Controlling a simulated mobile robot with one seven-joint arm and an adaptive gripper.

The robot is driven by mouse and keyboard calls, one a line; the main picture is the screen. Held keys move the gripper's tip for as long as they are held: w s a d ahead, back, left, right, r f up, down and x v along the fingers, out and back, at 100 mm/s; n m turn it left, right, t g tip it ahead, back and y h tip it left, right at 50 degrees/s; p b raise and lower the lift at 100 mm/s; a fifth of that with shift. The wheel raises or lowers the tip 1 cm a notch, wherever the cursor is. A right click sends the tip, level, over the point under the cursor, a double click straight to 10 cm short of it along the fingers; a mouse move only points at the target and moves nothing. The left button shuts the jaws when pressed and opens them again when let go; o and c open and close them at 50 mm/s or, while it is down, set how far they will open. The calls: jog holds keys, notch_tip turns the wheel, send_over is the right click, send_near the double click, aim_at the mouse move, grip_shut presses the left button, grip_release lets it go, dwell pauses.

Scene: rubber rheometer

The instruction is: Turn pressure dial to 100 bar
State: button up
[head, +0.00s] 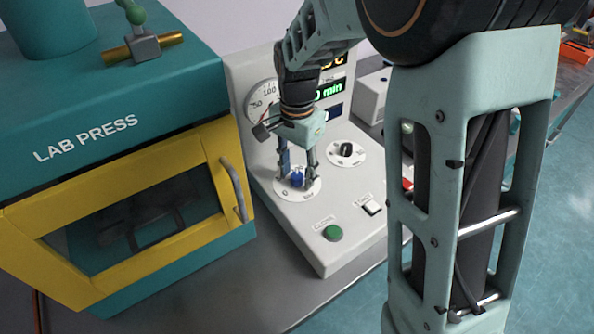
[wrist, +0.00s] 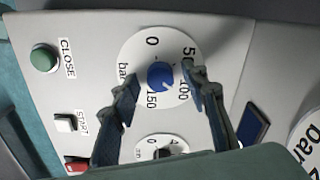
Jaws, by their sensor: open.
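The pressure dial is a blue knob (head: 297,179) on a round white scale (head: 311,190) on the sloped control panel. In the wrist view the blue knob (wrist: 161,76) sits on its scale (wrist: 141,50), marked 0, 50, 100, 150 and bar. A light mark on the knob points toward the lower right, between the 100 and 150 labels; the exact reading is unclear. My gripper (head: 297,172) points down over the dial. In the wrist view my gripper's fingers (wrist: 163,92) are open, one on each side of the knob, with gaps between. Whether the fingertips touch the panel is unclear.
A second dial with a black knob (head: 346,149) is close behind. A green CLOSE button (head: 332,233) and a white START switch (head: 371,207) are in front. A round gauge (head: 262,99) is on the upright panel. The yellow-doored lab press (head: 216,163) stands at the left.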

aim_at(298, 175)
notch_tip(298, 175, up, 12)
dwell(0.4)
dwell(0.3)
